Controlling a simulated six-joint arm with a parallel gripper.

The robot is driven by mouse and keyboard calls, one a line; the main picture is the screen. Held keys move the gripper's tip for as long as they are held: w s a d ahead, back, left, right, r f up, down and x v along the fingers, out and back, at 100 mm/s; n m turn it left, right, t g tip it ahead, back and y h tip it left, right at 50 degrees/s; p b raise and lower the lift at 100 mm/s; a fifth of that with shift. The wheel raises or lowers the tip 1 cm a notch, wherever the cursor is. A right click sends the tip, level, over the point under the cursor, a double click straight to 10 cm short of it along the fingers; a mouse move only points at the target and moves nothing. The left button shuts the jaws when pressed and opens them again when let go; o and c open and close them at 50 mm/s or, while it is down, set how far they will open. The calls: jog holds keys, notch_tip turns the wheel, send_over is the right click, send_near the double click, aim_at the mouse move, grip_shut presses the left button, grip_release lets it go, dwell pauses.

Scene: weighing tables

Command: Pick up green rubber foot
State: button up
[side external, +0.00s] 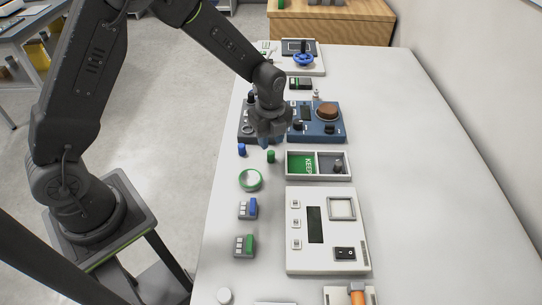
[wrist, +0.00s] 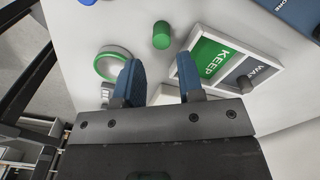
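The green rubber foot (side external: 271,156) is a small green cylinder standing on the white table, left of the two-part tray. In the wrist view the green rubber foot (wrist: 161,35) is ahead of my fingertips, between their lines. My gripper (side external: 266,140) is above the table near the foot, apart from it. In the wrist view my gripper's (wrist: 160,72) two blue fingers are spread with nothing between them.
The tray (side external: 318,179) has a green KEEP half and a grey half holding a dark piece. A green-rimmed dish (side external: 251,179) and a blue cylinder (side external: 242,149) stand nearby. Blue and grey devices (side external: 329,133) stand behind. The table's right side is clear.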

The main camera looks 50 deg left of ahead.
aim_at(271, 152)
jog(key=shift+w+f, duration=0.1)
jog(key=shift+f, duration=2.85)
jog(key=shift+c, duration=0.4)
grip_shut()
